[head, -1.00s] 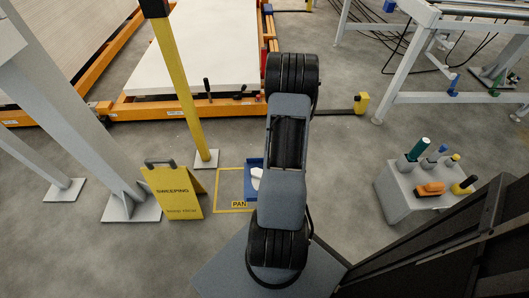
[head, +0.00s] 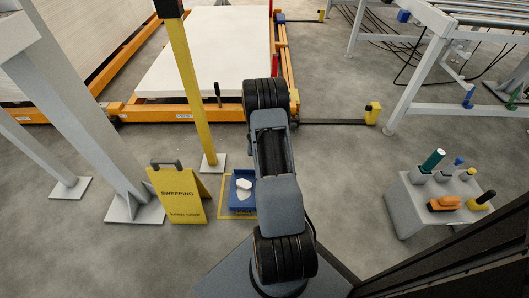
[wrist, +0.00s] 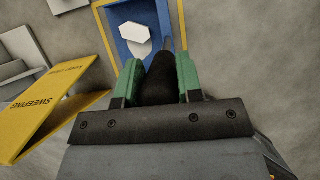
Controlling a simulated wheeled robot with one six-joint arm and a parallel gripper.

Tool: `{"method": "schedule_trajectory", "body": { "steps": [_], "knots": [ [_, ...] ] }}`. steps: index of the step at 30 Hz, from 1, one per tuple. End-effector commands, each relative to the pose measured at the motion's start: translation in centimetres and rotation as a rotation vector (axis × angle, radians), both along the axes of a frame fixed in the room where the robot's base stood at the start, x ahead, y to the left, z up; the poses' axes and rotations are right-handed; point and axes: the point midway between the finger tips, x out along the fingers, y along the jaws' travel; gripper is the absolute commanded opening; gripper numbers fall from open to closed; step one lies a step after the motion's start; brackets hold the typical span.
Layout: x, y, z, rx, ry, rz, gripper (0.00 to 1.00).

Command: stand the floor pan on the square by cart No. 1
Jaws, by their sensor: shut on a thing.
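The floor pan (head: 233,203) is blue and holds a white angular piece (head: 244,188). In the head view it lies within the yellow-outlined square (head: 222,216) on the floor, its right side hidden by my arm. The wrist view shows the pan (wrist: 118,17) and white piece (wrist: 133,33) ahead of the fingers, inside the yellow outline (wrist: 101,22). My gripper (wrist: 156,68), with green fingers, is shut on the pan's dark handle (wrist: 157,82). I cannot tell whether the pan touches the floor. An orange cart (head: 190,113) with a white board stands behind; its label is unreadable.
A yellow sweeping sign (head: 180,197) stands just left of the square. A yellow post (head: 188,95) rises behind it. A grey block (head: 408,204) with bottles and an orange brush stands at right. Bare floor lies between it and my arm.

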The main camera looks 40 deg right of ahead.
Motion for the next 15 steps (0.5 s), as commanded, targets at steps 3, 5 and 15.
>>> {"method": "schedule_trajectory", "body": {
  "steps": [3,5,15],
  "knots": [
    [0.3,0.0,0.1,-0.003,-0.005,-0.001,0.0],
    [0.4,0.0,-0.1,-0.003,-0.005,-0.001,0.0],
    [0.9,0.4,-3.6,-0.002,-0.005,-0.001,0.0]
  ]
}}
